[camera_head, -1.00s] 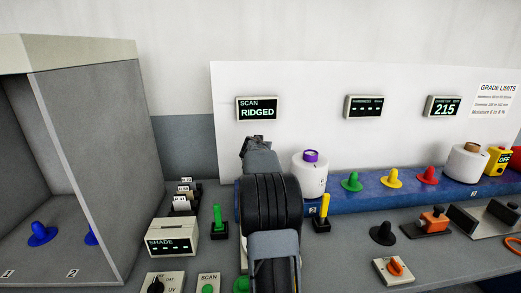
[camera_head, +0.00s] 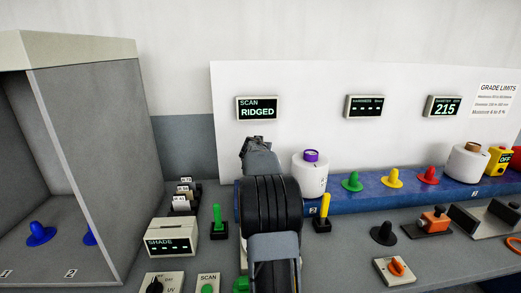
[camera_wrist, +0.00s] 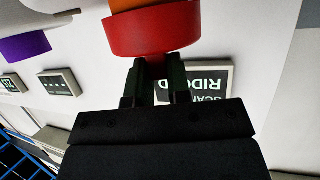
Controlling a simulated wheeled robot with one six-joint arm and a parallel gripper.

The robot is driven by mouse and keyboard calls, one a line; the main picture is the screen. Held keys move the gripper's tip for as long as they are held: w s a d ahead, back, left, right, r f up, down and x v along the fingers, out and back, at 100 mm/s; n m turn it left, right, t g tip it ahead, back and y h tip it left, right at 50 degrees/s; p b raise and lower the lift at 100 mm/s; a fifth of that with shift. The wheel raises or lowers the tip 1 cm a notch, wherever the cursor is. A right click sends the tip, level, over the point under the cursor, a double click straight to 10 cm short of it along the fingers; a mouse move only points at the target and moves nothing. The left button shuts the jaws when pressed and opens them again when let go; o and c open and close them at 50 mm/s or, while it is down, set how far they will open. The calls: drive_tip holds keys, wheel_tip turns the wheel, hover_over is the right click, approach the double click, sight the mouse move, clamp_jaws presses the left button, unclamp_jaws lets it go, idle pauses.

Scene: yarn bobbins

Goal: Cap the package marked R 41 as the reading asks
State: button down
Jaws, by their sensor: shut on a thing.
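In the wrist view my gripper (camera_wrist: 155,80) is shut on a red round piece (camera_wrist: 153,30), with an orange part (camera_wrist: 125,4) at the frame's top edge. The piece is cut off, so its full shape is hidden. In the head view my arm hides the fingers and the piece. A white bobbin with a purple core (camera_head: 312,175) stands on the blue shelf just right of my arm. Another white bobbin (camera_head: 467,163) stands farther right. I cannot read R 41 on any package. The scan display (camera_head: 258,108) reads RIDGED; the diameter display (camera_head: 444,106) reads 215.
Green (camera_head: 352,182), yellow (camera_head: 392,179) and red (camera_head: 428,176) pegs stand on the blue shelf (camera_head: 375,198). A grey booth with blue pegs (camera_head: 40,233) is at left. A shade box (camera_head: 172,238) and card holder (camera_head: 185,195) stand left of my arm. A purple piece (camera_wrist: 25,47) shows in the wrist view.

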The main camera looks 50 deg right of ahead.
drive_tip(key=shift+f, duration=0.25)
drive_tip(key=c, duration=1)
unclamp_jaws()
drive_tip(key=shift+r, duration=0.1)
drive_tip(key=b+v, duration=0.3)
drive_tip(key=v, duration=1)
drive_tip(key=shift+s+a+r+b, duration=0.15)
drive_tip(key=shift+s+a+b, duration=0.05)
drive_tip(key=shift+a+b, duration=0.2)
